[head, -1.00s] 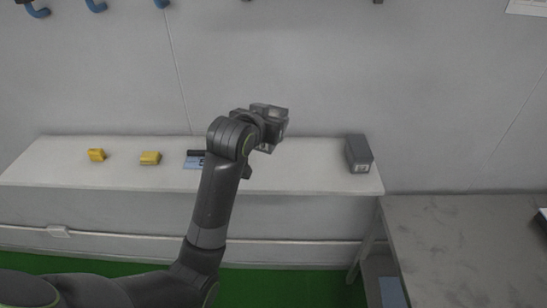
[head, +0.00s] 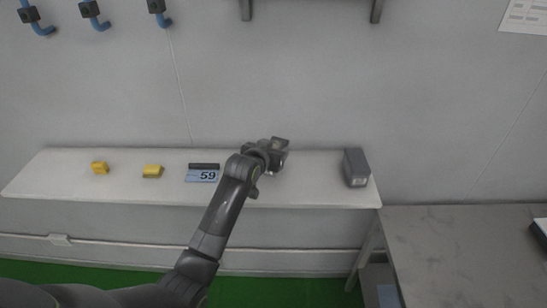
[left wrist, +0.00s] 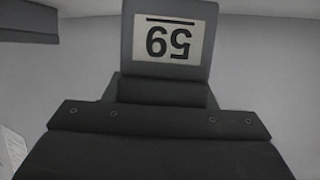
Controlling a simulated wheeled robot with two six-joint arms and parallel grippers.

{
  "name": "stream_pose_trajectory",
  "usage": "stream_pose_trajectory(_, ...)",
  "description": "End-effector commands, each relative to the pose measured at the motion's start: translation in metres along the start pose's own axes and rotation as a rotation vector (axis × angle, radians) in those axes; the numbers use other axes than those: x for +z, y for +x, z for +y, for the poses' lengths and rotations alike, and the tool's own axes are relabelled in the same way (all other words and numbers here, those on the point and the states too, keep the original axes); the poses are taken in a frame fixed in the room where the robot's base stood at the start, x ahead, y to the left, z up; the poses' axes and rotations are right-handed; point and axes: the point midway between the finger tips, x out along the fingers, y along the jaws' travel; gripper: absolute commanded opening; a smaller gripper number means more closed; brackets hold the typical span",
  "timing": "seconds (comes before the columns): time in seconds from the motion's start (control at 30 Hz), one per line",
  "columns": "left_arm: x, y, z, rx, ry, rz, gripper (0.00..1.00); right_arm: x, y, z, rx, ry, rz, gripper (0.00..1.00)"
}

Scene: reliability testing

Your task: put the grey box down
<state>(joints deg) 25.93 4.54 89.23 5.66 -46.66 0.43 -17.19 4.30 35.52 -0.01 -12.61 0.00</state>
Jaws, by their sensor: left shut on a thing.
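My left gripper (head: 268,153) is shut on a grey box (head: 281,144), which shows small at the end of my arm in front of the white shelf (head: 310,190). In the left wrist view the held grey box (left wrist: 225,45) fills the top middle, with a white label reading 59 upside down. The dark gripper (left wrist: 163,92) covers its lower part. I cannot tell whether the box touches the shelf. My right gripper is not in view.
A second grey box (head: 355,167) stands at the shelf's right end. A blue 59 card (head: 202,176), a black bar (head: 204,166) and two yellow blocks (head: 152,171) lie to the left. Bare shelf shows between card and second box. A grey table (head: 460,250) stands at right.

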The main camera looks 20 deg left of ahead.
Motion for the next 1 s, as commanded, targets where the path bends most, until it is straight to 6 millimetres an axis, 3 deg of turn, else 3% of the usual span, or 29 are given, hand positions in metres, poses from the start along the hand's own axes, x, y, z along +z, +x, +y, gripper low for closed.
stream_pose_trajectory(0.2, 0.026, 0.010, 0.000, 0.000, 0.000, -0.001, 0.14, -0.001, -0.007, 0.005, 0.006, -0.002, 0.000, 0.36)
stream_pose_trajectory(0.63, 0.033, 0.013, 0.000, 0.000, 0.000, 0.002, 0.14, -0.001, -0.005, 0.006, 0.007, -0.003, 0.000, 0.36)
stream_pose_trajectory(0.67, 0.035, 0.013, 0.000, 0.000, 0.000, -0.002, 0.53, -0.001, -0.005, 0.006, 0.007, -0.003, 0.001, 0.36)
stream_pose_trajectory(0.8, 0.034, 0.013, 0.000, 0.000, 0.000, -0.002, 0.72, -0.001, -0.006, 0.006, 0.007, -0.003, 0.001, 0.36)
stream_pose_trajectory(1.0, 0.034, 0.013, 0.000, 0.000, 0.000, -0.002, 0.73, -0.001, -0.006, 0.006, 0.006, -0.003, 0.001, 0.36)
